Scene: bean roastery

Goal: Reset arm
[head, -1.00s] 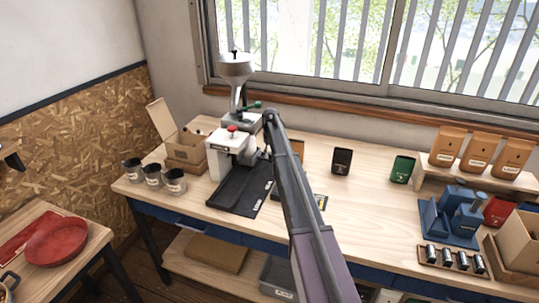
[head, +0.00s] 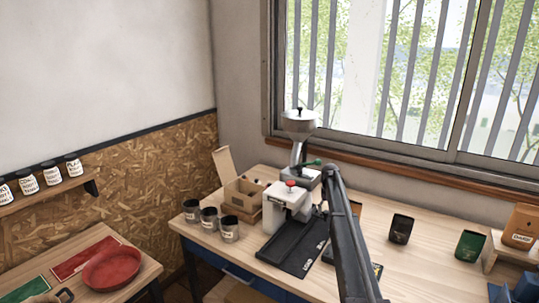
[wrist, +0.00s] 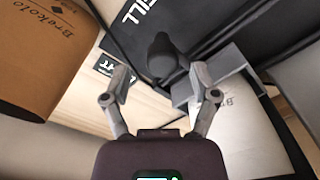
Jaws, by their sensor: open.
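My arm (head: 350,240) reaches over the wooden workbench (head: 400,265) beside the machine with the funnel top (head: 299,122). Its end is hidden behind the arm in the head view. In the wrist view my gripper (wrist: 161,84) has its two fingers spread apart with nothing held between them. Beyond the fingers are a dark rounded knob (wrist: 162,55) and a grey metal bracket (wrist: 225,68). A brown bag marked Brekolo (wrist: 45,50) is at the left, and a pale surface with similar lettering (wrist: 235,130) is at the lower right, close to the right finger.
A black mat (head: 295,247) lies before the machine. Several dark cups (head: 209,219) and an open carton (head: 243,194) stand to its left. A side table (head: 125,242) holds a red pan (head: 112,267).

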